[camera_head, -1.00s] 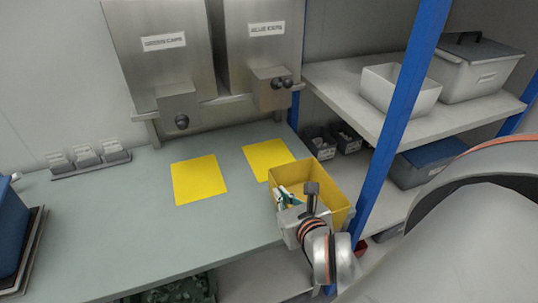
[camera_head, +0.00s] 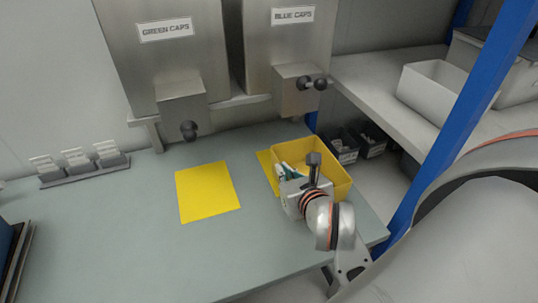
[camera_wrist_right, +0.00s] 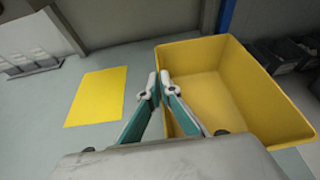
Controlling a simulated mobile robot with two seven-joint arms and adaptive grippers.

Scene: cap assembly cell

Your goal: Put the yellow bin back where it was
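The yellow bin (camera_head: 332,176) is upright and looks empty at the right part of the grey-green table. It covers most of the right yellow square (camera_head: 264,158); I cannot tell whether it touches it. My right gripper (camera_head: 285,171) is shut on the bin's left wall. In the right wrist view the gripper (camera_wrist_right: 158,84) has its fingertips close together at the rim of the bin (camera_wrist_right: 262,85). The left yellow square (camera_head: 208,192) is bare. My left gripper is not in view.
The green caps dispenser (camera_head: 165,45) and blue caps dispenser (camera_head: 292,45) stand behind the table. A small label rack (camera_head: 85,171) sits at the left. A blue post (camera_head: 455,130) and shelf with a white bin (camera_head: 435,92) are at the right. The table's middle is clear.

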